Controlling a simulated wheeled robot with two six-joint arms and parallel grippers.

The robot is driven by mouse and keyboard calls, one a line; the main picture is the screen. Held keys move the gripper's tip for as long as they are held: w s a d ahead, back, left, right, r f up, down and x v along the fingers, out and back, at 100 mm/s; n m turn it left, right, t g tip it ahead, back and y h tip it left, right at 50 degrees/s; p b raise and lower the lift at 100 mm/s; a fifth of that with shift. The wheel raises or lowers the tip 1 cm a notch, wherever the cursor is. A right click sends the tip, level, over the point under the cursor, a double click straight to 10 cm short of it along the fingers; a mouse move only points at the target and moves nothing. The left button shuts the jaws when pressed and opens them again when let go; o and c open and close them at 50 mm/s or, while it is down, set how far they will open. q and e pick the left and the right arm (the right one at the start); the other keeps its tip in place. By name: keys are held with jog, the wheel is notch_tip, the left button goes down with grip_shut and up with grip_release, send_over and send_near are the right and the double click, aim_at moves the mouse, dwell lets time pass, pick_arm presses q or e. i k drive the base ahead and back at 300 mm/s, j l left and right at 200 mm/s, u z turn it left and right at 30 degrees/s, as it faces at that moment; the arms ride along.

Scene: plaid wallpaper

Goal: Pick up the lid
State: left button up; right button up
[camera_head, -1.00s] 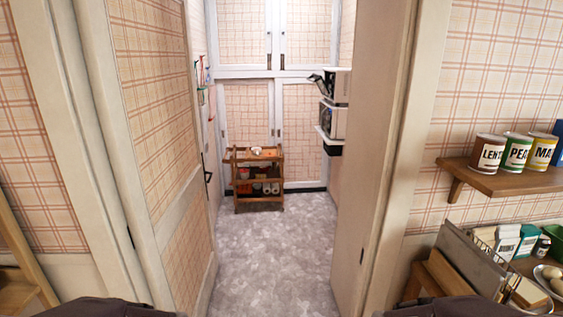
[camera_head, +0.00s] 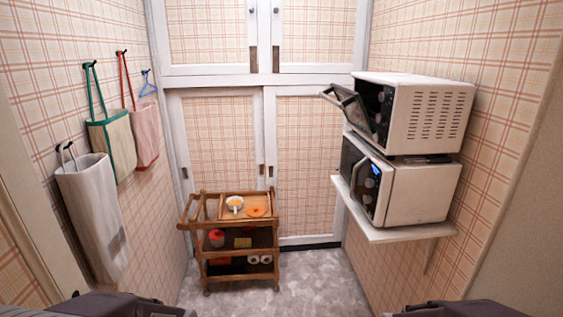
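A flat orange round thing (camera_head: 256,211), which looks like the lid, lies on the top shelf of a wooden trolley (camera_head: 206,224) against the back wall. A small white pot or cup (camera_head: 235,203) with an orange inside stands to its left on the same shelf. Both are small at this distance, so details are hard to tell. Dark parts of my arms show at the bottom left and bottom right edges. Neither of my grippers is in view.
Two microwave ovens, the upper (camera_head: 432,113) with its door open, stand at the right above a white wall shelf (camera_head: 408,234). Grey floor (camera_head: 310,285) before the trolley is clear.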

aim_at(256, 210)
jog(key=i+l+u, duration=0.1)
jog(key=i+u, duration=0.15)
jog(key=i, duration=0.3)
jog(key=i+l+u, duration=0.25)
jog(key=i, duration=0.25)
jog(key=i+l+u, duration=0.25)
jog(key=i, duration=0.3)
jog(key=i+l+u, duration=1.15)
jog(key=l, duration=0.3)
